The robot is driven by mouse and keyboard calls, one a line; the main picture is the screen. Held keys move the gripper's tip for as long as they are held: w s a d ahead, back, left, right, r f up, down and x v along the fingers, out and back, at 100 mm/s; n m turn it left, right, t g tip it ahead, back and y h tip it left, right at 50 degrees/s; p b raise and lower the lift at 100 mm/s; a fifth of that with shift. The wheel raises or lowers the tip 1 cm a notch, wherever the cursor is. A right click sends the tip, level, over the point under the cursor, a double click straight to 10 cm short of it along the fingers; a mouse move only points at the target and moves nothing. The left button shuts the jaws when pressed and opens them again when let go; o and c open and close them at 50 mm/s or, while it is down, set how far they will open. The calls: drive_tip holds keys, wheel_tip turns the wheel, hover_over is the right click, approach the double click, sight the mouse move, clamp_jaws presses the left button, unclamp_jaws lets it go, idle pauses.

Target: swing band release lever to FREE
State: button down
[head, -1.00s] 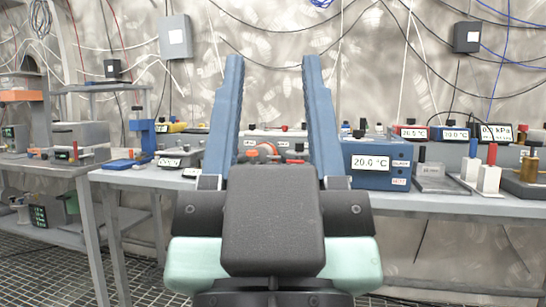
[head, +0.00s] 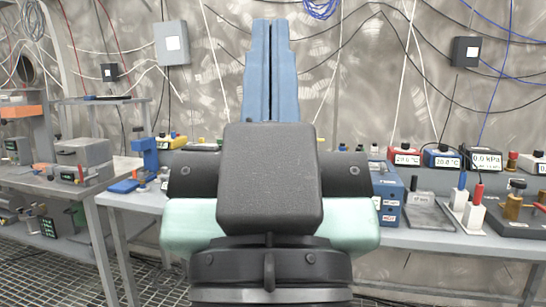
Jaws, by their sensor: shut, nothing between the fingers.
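My gripper (head: 270,24) stands upright in the middle of the head view, its two blue fingers pressed together with nothing between them. It is in front of the wall, and my wrist hides the middle of the bench behind it. I cannot make out a band release lever or a FREE mark in this view. It may be hidden behind my wrist, but I cannot tell.
A bench (head: 440,237) runs behind my gripper. A blue box (head: 389,196), a red meter (head: 405,158), a kPa meter (head: 486,160) and a brass-coloured cylinder (head: 514,203) stand on its right. A blue clamp-like device (head: 146,152) stands left. Cables hang on the wall.

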wheel_tip(320, 180, up, 26)
drive_tip(key=p, duration=2.3)
drive_tip(key=shift+r+p, duration=0.15)
drive_tip(key=shift+p, duration=0.2)
